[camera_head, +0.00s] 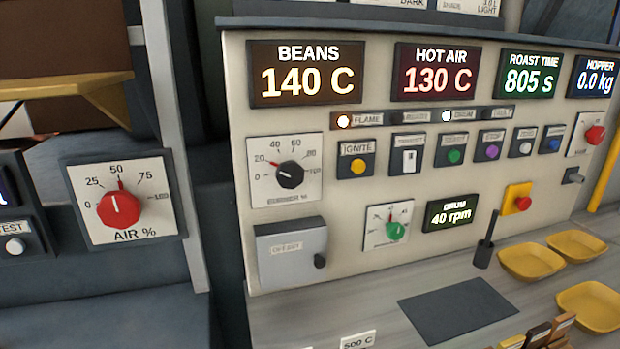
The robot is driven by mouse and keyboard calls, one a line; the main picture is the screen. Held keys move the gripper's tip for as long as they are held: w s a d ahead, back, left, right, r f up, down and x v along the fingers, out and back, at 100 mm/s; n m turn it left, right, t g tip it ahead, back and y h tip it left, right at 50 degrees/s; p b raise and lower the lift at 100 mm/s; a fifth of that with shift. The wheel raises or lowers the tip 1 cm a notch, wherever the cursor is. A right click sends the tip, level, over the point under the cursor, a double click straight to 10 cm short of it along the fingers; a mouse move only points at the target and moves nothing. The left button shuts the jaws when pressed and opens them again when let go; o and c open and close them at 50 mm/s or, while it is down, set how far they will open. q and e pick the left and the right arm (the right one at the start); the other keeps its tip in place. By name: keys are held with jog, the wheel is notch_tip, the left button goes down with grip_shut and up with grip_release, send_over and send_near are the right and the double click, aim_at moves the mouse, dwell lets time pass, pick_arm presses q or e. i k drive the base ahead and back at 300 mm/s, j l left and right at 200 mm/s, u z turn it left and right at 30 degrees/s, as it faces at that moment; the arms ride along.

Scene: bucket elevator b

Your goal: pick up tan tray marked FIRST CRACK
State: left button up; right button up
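No tray with a readable FIRST CRACK marking shows in the head view. Three shallow yellow trays stand on the counter at the right: one nearer the panel (532,262), one behind it to the right (578,246), and one in front (592,306), partly cut by the right edge. I see no lettering on them. Neither of my grippers is in view.
A control panel (350,225) with displays, knobs and buttons rises behind the counter. A dark mat (458,310) lies bare on the counter. A dark upright handle (486,243) stands beside the trays. Wooden-handled items (540,336) and a small card (357,342) are at the bottom edge.

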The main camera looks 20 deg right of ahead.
aim_at(595, 305)
jog(key=k+l, duration=0.1)
jog(key=l, duration=1.35)
jog(key=k+l, duration=0.15)
jog(key=l, duration=0.55)
